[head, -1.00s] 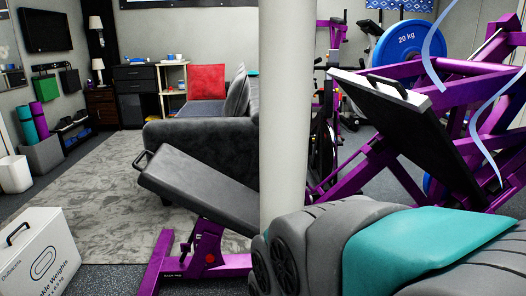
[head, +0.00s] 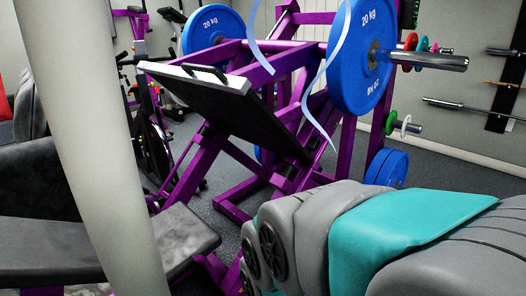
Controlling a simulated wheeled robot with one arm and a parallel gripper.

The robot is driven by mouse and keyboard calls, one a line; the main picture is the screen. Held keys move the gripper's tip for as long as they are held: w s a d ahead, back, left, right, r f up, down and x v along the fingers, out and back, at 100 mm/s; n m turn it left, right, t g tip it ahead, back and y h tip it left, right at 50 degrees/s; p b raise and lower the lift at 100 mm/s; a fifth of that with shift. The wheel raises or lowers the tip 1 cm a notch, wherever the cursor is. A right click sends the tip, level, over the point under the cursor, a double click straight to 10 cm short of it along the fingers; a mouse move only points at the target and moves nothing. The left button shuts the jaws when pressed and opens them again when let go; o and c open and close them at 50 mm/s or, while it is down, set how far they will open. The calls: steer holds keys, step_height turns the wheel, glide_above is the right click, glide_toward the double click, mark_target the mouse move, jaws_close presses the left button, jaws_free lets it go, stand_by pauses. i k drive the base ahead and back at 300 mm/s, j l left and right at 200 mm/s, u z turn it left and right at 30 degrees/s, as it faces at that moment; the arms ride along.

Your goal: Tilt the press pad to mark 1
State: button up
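The press pad (head: 235,108) is a black slab with a pale edge and a black handle (head: 206,73) on its upper end. It sits tilted on the purple leg press frame (head: 183,182) in the middle of the head view, its upper end to the left and its lower end to the right. I cannot make out any numbered mark. My gripper is not in view. Grey and teal parts of my own body fill the lower right and hide the front right of the machine.
A pale round post (head: 85,130) stands at the left. A dark padded bench (head: 60,245) lies at the lower left. Blue weight plates (head: 362,45) and a bar end (head: 430,62) stick out at the upper right. Dark floor (head: 440,165) shows at the right.

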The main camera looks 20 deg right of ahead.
mark_target(38, 258)
steer(key=z, duration=0.85)
steer(key=u, duration=2.15)
steer(key=i+j, duration=0.1)
steer(key=j, duration=0.3)
steer(key=i+j+z, duration=0.1)
steer(key=j, duration=0.65)
steer(key=i+z, duration=0.05)
steer(key=i, duration=0.05)
